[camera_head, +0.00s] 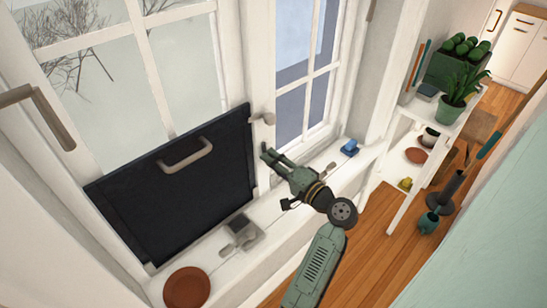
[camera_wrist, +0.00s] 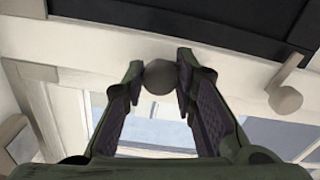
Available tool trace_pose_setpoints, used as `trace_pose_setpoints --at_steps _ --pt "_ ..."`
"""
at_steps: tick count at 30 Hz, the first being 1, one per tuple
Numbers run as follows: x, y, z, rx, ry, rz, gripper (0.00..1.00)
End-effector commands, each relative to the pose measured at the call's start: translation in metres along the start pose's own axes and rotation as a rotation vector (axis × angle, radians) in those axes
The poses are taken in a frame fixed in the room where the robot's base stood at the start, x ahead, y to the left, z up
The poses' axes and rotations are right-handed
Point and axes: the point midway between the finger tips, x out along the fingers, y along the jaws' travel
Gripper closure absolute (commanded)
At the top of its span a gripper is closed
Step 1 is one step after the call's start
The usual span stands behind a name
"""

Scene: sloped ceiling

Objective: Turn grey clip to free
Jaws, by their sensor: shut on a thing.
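A dark panel (camera_head: 175,190) with a beige handle (camera_head: 187,155) covers the lower part of the left window; its edge also shows at the top of the wrist view (camera_wrist: 230,22). My gripper (camera_head: 268,153) reaches to the window frame just right of the panel. In the wrist view my gripper (camera_wrist: 163,78) has its fingers on both sides of a round grey clip end (camera_wrist: 158,77). The fingers hide this clip in the head view. Another grey clip (camera_head: 263,118) sits higher on the frame, beside the panel's upper right corner, and shows at right in the wrist view (camera_wrist: 286,92).
A brown round plate (camera_head: 187,288), a small grey object (camera_head: 240,232) and a blue object (camera_head: 350,147) rest on the white sill. A shelf with plants (camera_head: 455,100) stands at right. The wooden floor (camera_head: 360,255) lies below the sill.

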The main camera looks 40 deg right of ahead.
Motion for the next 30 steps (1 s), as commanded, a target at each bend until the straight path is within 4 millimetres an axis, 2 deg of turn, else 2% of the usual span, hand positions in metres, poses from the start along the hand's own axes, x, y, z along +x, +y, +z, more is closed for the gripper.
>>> trace_pose_setpoints --at_steps 19,20,28,30 --pt "-0.0005 0.0004 -0.0003 0.054 0.001 0.000 1.00" --pt "-0.0005 0.0004 -0.0003 0.054 0.001 0.000 0.74" --pt "-0.0003 0.0002 -0.0003 0.053 0.001 0.000 0.56" --pt "-0.0002 0.0001 -0.0002 0.053 0.001 0.000 0.54"
